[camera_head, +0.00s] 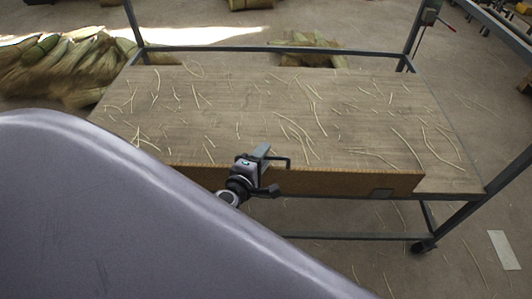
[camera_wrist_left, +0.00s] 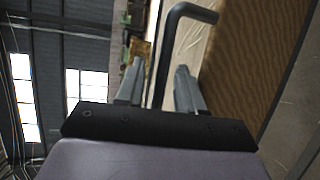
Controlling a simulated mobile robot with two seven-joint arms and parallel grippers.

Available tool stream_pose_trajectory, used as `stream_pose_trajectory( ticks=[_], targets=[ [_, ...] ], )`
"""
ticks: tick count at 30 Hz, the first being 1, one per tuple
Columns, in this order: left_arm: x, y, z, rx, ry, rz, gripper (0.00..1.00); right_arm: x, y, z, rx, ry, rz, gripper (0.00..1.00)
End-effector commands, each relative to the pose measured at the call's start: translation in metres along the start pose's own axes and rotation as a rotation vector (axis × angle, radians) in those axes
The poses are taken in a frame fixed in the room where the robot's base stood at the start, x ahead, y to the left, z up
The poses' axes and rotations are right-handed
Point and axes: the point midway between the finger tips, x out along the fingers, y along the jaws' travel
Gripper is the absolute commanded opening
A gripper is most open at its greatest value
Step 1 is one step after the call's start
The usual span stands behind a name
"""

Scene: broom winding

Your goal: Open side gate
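The side gate (camera_head: 340,182) is a long brown wooden board standing upright along the near edge of the straw-strewn table (camera_head: 240,95). A dark bent bar handle (camera_head: 289,162) is fixed to it left of its middle. My left gripper (camera_head: 262,158) is at this handle. In the left wrist view the handle (camera_wrist_left: 167,50) runs between the two grey fingers of my left gripper (camera_wrist_left: 157,88), which stand apart. The gate's wood grain (camera_wrist_left: 255,50) fills the right side there. Contact between fingers and bar is not clear. My right gripper is not in view.
A dark metal frame (camera_head: 240,49) surrounds the table, with a caster (camera_head: 423,247) at the lower right. Straw bundles (camera_head: 75,65) lie on the floor at the left, and more lie behind the table. My own arm covers the lower left.

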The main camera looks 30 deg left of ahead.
Motion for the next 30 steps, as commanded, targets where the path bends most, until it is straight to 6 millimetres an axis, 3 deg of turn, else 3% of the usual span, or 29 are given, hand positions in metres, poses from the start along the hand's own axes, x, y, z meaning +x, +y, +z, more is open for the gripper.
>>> stream_pose_trajectory(
  ticks=[6, 15, 18, 19, 30],
  targets=[
    [0.015, 0.0, 0.0, 0.001, 0.0, 0.0, 0.37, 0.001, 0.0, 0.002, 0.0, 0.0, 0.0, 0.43],
    [0.016, 0.0, 0.0, 0.002, -0.001, -0.001, 0.37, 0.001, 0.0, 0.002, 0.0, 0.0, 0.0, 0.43],
    [0.016, 0.0, 0.0, 0.002, 0.0, -0.001, 0.05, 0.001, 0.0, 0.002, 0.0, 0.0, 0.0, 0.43],
    [0.016, 0.0, 0.0, 0.002, 0.0, -0.001, 0.0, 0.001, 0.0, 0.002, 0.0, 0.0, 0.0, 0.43],
    [0.017, -0.002, -0.001, 0.008, -0.001, 0.015, 0.0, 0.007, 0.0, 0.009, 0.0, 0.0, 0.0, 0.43]
  ],
)
